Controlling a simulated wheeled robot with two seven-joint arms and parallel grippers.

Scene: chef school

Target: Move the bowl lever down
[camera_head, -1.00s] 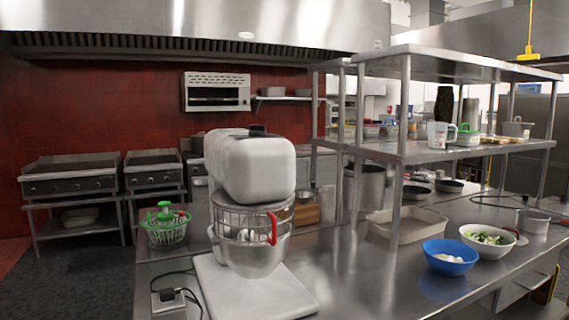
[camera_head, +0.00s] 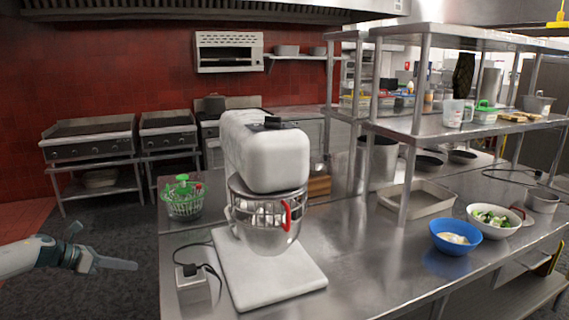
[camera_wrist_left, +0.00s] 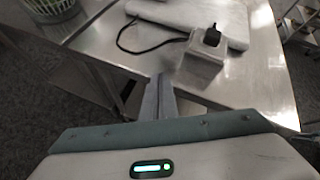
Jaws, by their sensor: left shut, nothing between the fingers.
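A white stand mixer (camera_head: 265,152) stands on the steel counter, with a metal bowl (camera_head: 262,238) and wire guard under its head. A red lever (camera_head: 287,215) shows at the right front of the bowl and guard. My left gripper (camera_head: 134,266) is at the lower left, beside the counter and well apart from the mixer. It is shut and empty. In the left wrist view its fingers (camera_wrist_left: 158,98) point toward the counter's edge, near a white socket box (camera_wrist_left: 199,64). My right gripper is not in view.
A green and white basket (camera_head: 184,198) stands at the counter's left edge. A black cord runs beside the mixer's base. The counter between mixer and bowls is clear.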

